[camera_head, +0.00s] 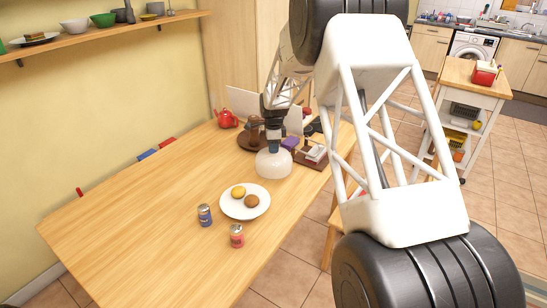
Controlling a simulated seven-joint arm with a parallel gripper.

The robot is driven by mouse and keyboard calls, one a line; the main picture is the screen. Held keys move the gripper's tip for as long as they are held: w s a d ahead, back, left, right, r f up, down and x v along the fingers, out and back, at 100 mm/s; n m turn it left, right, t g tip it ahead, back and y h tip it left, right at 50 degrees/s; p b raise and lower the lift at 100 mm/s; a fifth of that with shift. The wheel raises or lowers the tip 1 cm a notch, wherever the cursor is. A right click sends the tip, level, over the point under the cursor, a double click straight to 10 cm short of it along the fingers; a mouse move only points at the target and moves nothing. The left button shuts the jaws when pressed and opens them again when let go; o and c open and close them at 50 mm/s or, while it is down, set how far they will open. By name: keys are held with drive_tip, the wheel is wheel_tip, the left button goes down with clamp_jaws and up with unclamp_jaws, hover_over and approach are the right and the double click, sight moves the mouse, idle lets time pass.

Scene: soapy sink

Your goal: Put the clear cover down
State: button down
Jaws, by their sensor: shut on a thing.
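The clear cover (273,164) is a whitish, see-through dome. It is at the table's right side, just behind a white plate (234,207). My gripper (273,146) is at the top of the cover and shut on it. The fingertips are small and partly hidden in this view. I cannot tell whether the cover's rim touches the table or hangs slightly above it. The plate holds a yellow item and a brown item, both uncovered.
A blue can (205,215) and a red can (237,236) stand in front of the plate. The wooden table's (130,220) left half is clear.

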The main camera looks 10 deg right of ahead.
sight(273, 156)
drive_tip(key=shift+f, duration=2.45)
drive_tip(key=shift+f, duration=0.1)
drive_tip(key=c, duration=1)
unclamp_jaws()
drive_tip(key=shift+o, duration=0.2)
wheel_tip(273, 156, up, 12)
drive_tip(key=shift+r, duration=0.1)
